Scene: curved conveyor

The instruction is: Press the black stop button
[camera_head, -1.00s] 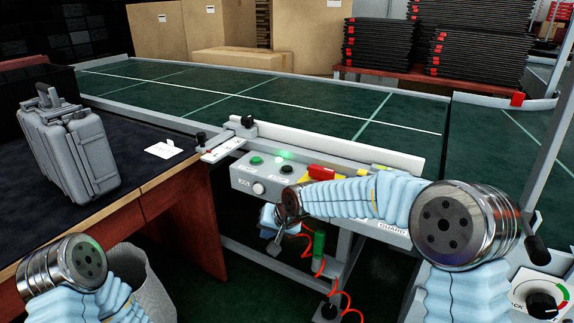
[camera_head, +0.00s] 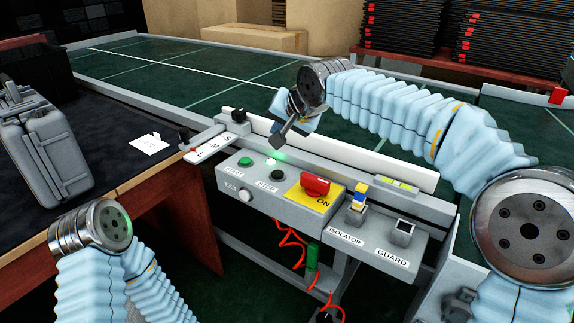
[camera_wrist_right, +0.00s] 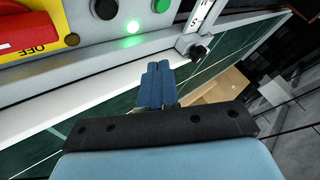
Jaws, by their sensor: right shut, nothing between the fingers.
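The black stop button (camera_head: 276,172) sits on the grey control panel (camera_head: 262,190), above a STOP label. In the right wrist view the black button (camera_wrist_right: 106,9) shows at the top edge, partly cut off. My right gripper (camera_head: 277,142) is shut and empty, its tips pointing down toward the panel from above and behind it. It appears apart from the button. In the right wrist view its closed blue-grey fingers (camera_wrist_right: 158,75) reach up toward the panel's edge. My left gripper is out of view; only part of my left arm shows.
Beside the stop button are a green button (camera_head: 245,162), a lit green lamp (camera_head: 274,159), a white button (camera_head: 245,194) and a red rotary switch (camera_head: 315,186) on yellow. A white conveyor rail (camera_head: 357,160) runs behind.

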